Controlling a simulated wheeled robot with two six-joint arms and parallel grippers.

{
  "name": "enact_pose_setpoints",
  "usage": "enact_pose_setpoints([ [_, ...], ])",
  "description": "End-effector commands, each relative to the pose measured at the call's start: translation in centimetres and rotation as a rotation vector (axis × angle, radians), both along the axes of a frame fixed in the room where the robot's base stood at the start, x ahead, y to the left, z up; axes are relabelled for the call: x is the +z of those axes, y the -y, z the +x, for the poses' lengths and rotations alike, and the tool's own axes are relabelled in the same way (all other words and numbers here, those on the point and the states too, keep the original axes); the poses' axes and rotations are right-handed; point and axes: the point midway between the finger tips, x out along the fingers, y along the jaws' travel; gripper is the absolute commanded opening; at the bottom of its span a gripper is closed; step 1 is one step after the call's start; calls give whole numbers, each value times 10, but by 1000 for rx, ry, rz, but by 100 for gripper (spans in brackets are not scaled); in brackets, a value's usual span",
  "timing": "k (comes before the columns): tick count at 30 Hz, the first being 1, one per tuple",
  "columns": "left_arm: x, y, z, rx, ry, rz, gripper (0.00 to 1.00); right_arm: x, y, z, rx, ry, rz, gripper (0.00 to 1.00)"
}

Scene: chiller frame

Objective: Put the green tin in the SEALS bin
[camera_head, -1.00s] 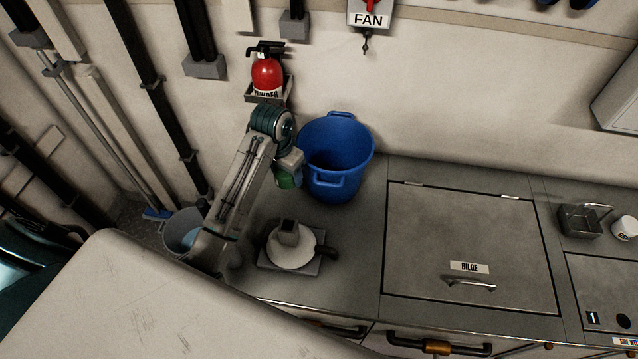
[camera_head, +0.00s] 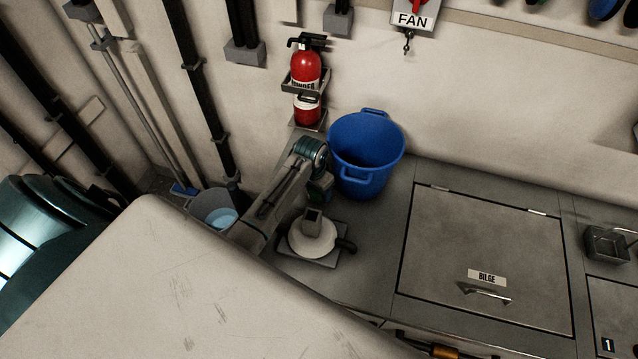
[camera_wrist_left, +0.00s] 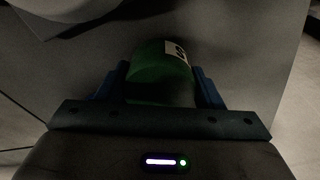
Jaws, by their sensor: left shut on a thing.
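The green tin (camera_wrist_left: 160,78) sits between the two blue fingers of my left gripper (camera_wrist_left: 162,88) in the left wrist view, with part of a white label showing on it. The gripper is shut on it. In the head view my left gripper (camera_head: 319,190) is small and dark, just left of and in front of the blue bucket, above the white round device. The tin is hard to make out there. No bin with a readable SEALS label shows. My right gripper is not in view.
A blue bucket (camera_head: 365,155) stands on the counter by the wall. A white round device (camera_head: 305,243) on a grey plate is below my left gripper. A red extinguisher (camera_head: 306,85) hangs behind. The BILGE hatch (camera_head: 490,235) is clear. A grey pail (camera_head: 207,203) stands left.

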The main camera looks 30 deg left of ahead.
Motion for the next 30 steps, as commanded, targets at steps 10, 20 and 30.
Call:
enact_pose_setpoints([
  [10, -11, -5, 20, 0, -1, 0, 36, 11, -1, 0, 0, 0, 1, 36],
  [20, -14, -5, 20, 0, 0, 0, 63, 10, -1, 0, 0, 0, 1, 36],
  [30, -14, -5, 20, 0, 0, 0, 82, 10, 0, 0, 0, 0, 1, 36],
])
